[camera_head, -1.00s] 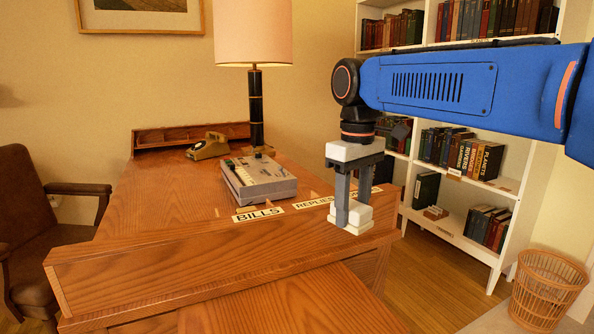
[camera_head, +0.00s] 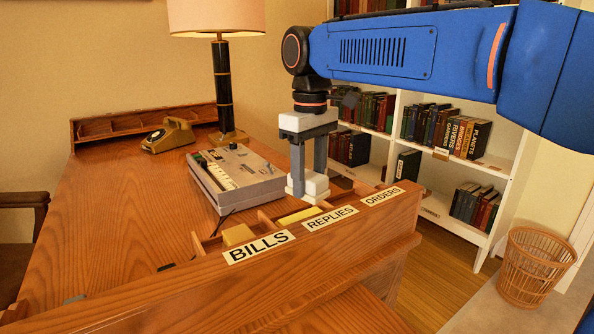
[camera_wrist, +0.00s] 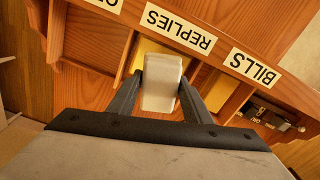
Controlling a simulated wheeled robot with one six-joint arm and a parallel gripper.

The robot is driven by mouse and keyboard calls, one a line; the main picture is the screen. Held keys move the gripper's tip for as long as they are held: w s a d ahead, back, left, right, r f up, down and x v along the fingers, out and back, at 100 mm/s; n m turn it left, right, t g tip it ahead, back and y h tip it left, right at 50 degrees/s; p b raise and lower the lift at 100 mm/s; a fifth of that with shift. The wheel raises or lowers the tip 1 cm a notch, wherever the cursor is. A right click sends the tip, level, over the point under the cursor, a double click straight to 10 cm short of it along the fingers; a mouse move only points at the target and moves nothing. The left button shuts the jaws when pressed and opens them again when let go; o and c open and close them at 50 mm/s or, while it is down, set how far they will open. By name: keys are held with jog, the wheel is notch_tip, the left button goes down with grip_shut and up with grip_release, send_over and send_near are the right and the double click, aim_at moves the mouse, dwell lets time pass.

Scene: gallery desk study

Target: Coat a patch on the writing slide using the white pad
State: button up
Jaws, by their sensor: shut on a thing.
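My gripper (camera_head: 308,185) is shut on the white pad (camera_head: 315,189), a pale block between its two grey fingers. The pad also shows in the wrist view (camera_wrist: 162,80), held over the compartments behind the REPLIES label. My gripper hangs pointing down at the desk's near right part, behind the labelled front rail. A flat wooden board, seemingly the writing slide (camera_head: 338,315), juts out low in front of the desk at the bottom of the head view, mostly cut off by the frame. The pad's underside is hidden, and no coated patch is visible.
The raised front rail (camera_head: 200,290) bears the labels BILLS, REPLIES and ORDERS. Yellow items (camera_head: 238,235) lie in the compartments behind it. A grey box-like device (camera_head: 240,180), a lamp (camera_head: 222,85) and a telephone (camera_head: 168,135) stand on the desk. A wicker basket (camera_head: 535,267) stands right.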

aim_at(308, 202)
jog(key=shift+w+a+f, duration=0.1)
jog(key=shift+f, duration=2.9)
jog(key=shift+f, duration=0.55)
jog(key=shift+r, duration=3.55)
